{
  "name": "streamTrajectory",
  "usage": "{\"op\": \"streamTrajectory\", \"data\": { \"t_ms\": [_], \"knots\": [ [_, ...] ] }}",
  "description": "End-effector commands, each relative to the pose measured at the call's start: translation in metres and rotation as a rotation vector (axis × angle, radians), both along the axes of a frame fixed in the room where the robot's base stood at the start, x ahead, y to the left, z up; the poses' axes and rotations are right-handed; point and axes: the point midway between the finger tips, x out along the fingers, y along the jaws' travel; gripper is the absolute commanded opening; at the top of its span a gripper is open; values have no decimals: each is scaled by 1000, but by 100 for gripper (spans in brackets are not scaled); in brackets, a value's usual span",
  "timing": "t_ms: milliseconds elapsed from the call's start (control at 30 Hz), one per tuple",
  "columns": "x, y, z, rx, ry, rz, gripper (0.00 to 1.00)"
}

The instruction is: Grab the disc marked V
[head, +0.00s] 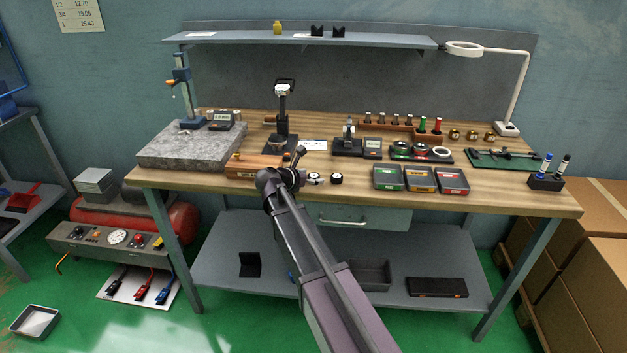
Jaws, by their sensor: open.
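Two small dark round pieces with pale tops sit near the front edge of the workbench. One disc (336,178) stands clear to the right of my gripper. The other disc (314,179) is closer to my wrist and partly crowded by it. Any letters on them are too small to read, so I cannot tell which is marked V. My gripper (300,156) is over the front of the bench, just left of and behind these discs in the picture. It is small and dark here, open, with nothing visible in it.
A wooden block (252,166) lies left of my wrist. Green, orange and red bins (420,180) stand right of the discs. A dial gauge stand (281,115) rises behind my gripper. A granite plate (192,146) fills the left end.

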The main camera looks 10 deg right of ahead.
Motion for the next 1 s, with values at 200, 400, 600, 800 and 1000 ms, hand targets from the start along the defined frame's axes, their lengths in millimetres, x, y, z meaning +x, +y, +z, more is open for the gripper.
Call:
{"op": "streamTrajectory", "data": {
  "t_ms": [200,400,600,800,1000],
  "knots": [
    [0,0,0,0,0,0,96],
    [0,0,0,0,0,0,96],
    [0,0,0,0,0,0,48],
    [0,0,0,0,0,0,0],
    [0,0,0,0,0,0,0]
  ]
}}
